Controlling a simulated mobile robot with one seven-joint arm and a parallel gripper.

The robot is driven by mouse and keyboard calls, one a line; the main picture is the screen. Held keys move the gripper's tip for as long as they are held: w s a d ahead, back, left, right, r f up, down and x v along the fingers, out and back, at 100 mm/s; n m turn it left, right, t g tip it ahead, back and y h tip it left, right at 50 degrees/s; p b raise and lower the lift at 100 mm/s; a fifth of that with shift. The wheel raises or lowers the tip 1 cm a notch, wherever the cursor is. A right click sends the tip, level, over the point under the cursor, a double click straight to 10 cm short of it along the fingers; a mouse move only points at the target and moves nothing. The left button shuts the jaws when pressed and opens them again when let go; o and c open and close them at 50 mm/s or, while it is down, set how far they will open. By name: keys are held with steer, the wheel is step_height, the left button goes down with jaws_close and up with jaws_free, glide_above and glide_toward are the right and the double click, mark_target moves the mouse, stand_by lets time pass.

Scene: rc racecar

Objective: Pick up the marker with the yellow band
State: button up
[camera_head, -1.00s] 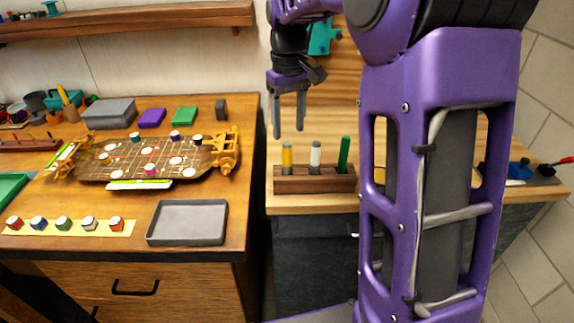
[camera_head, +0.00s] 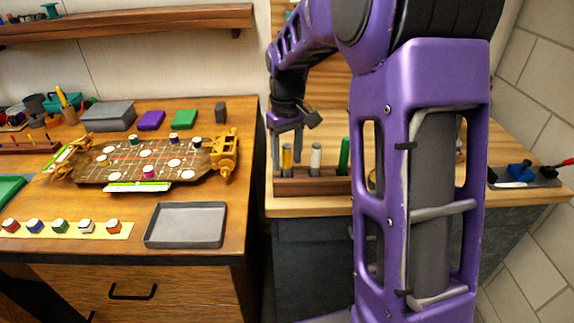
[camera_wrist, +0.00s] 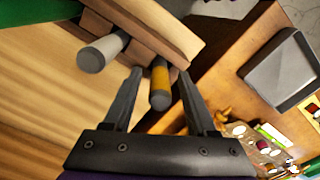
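The marker with the yellow band (camera_head: 287,158) stands upright in the wooden holder (camera_head: 310,187) at its left end. It also shows in the wrist view (camera_wrist: 161,84), with a grey end toward the camera. My gripper (camera_head: 287,171) is low over the left end of the holder, fingers pointing down. In the wrist view my gripper (camera_wrist: 161,82) is open, with one finger on each side of the yellow-banded marker. Gaps show between marker and fingers.
A white-banded marker (camera_head: 316,158) stands just right of the yellow one, close to one finger in the wrist view. A green marker (camera_head: 344,157) is farther right. On the left table are a grey tray (camera_head: 186,225) and a car chassis (camera_head: 150,158).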

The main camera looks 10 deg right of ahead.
jaws_close()
step_height(320, 180, up, 10)
steer(key=shift+p, duration=0.7)
